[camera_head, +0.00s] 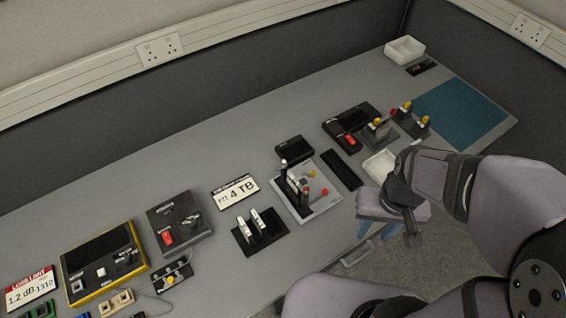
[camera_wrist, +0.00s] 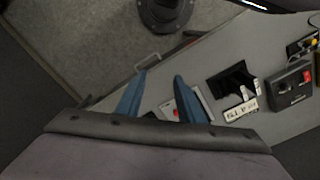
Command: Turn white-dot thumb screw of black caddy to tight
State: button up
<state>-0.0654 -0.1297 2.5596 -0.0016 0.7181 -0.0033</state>
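A light grey plate (camera_head: 325,203) near the middle of the bench carries upright black parts (camera_head: 291,190) with white tops and small red and orange knobs. To its left, a black holder (camera_head: 244,246) carries two white-topped upright pieces. I cannot tell for sure which is the black caddy, and no white-dot thumb screw can be made out. My gripper (camera_wrist: 159,77) has two blue fingers, apart and with nothing between them. In the head view it hangs at the front edge of the bench, right of the grey plate. In the wrist view, part of a plate with a red knob shows between the fingers.
A black box with a red switch (camera_head: 349,142), a black strip (camera_head: 342,171) and a white tray (camera_head: 379,167) lie nearby. A teal mat (camera_head: 460,112) lies far right.

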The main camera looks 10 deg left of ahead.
jog(key=s+a+f+n+g+b, duration=0.1)
jog(key=s+a+f+n+b, duration=0.1)
jog(key=a+f+b, duration=0.3)
jog(key=m+t+b, duration=0.3)
jog(key=t+b, duration=0.2)
jog(key=t, duration=0.1)
send_near(284, 162)
jog(key=shift+w+f, duration=0.3)
jog(key=shift+w, duration=0.1)
jog(key=shift+f+g, duration=0.1)
jog(key=shift+g, duration=0.2)
jog(key=shift+p+x, duration=1.2)
jog(key=shift+x, duration=2.35)
jog(key=shift+c, duration=0.6)
